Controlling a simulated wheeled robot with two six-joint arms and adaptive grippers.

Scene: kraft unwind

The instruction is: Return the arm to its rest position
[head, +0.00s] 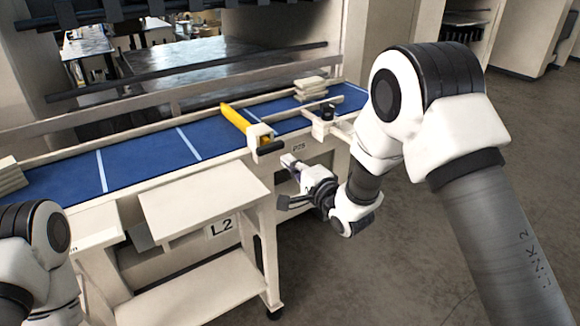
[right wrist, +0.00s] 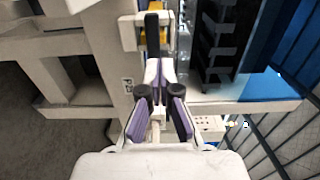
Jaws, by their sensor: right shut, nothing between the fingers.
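My right arm reaches in from the right in the head view, with a white elbow (head: 425,100) and a grey upper link. My right gripper (head: 289,161) is beside the front of the conveyor, to the right of the L2 table. It is shut and empty. In the right wrist view the gripper (right wrist: 157,72) shows its purple-sided fingers close together, with no object between them. Part of my left arm (head: 40,250) shows at the lower left of the head view; its gripper is out of view.
The blue conveyor (head: 140,157) runs across behind, with a yellow bar (head: 236,122) over it and stacked light pieces (head: 311,86) at its right end. A light table labelled L2 (head: 203,198) stands in front. Open floor (head: 400,275) lies at the right.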

